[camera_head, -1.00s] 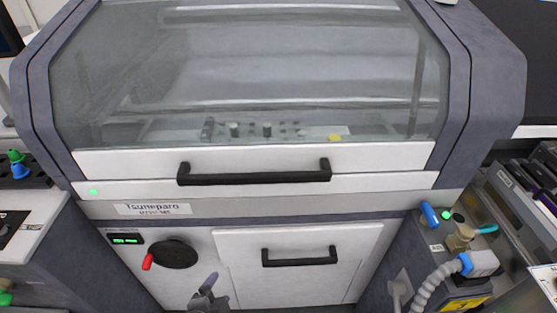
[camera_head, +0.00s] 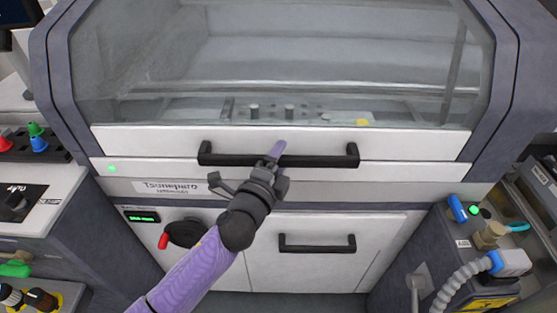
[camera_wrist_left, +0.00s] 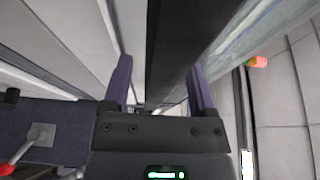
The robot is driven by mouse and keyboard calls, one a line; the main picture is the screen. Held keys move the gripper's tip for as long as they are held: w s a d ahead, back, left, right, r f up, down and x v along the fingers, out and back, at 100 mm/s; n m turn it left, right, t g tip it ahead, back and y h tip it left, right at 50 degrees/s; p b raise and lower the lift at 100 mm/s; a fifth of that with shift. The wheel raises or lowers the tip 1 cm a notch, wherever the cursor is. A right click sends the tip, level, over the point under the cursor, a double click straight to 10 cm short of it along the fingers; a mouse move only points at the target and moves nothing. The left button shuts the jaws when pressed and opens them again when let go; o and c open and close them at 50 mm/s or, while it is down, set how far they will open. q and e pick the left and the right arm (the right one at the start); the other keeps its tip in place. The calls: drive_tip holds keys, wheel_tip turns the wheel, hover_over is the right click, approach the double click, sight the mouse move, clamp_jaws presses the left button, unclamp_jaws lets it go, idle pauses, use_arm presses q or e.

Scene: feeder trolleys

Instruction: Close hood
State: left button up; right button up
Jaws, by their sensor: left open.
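The hood is a clear window (camera_head: 300,70) with a white lower frame (camera_head: 400,142) and a long black handle (camera_head: 330,160). In the head view it looks down, with only a thin line between its frame and the white strip below; I cannot tell if it is fully seated. My left gripper (camera_head: 272,157) is at the middle of the handle, one purple fingertip showing over it. In the left wrist view, the black handle (camera_wrist_left: 180,35) runs between the two open purple fingers of my left gripper (camera_wrist_left: 160,95); contact is unclear. My right gripper is out of view.
Below the hood are a white drawer front with a black handle (camera_head: 317,243) and a black dial with a red knob (camera_head: 163,241). A side unit with a grey hose (camera_head: 455,285) stands at right, and a counter with coloured connectors (camera_head: 38,142) at left.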

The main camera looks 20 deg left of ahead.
use_arm(q)
clamp_jaws()
idle(1.4)
